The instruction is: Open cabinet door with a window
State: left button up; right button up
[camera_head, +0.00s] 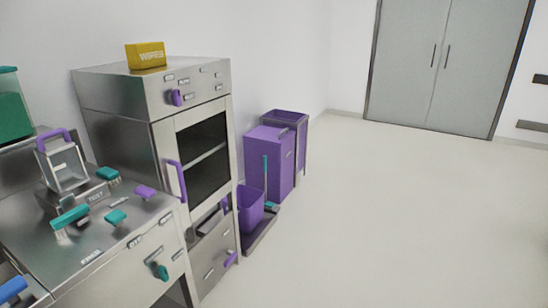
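A steel cabinet (134,105) stands against the left wall. A purple vertical handle (177,180) sits on the left side of this door. The door looks closed. Below it is a lower steel front (215,262) with a purple handle (231,258). Neither of my grippers is in view.
Purple bins (270,160) and a bucket (250,208) stand beyond the cabinet. The floor (390,220) to the right is clear. Grey double doors (450,65) are at the back.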

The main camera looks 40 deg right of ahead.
aim_at(162, 131)
jog(key=z, duration=0.8)
jog(key=i+l, duration=0.55)
jog(key=i, duration=0.15)
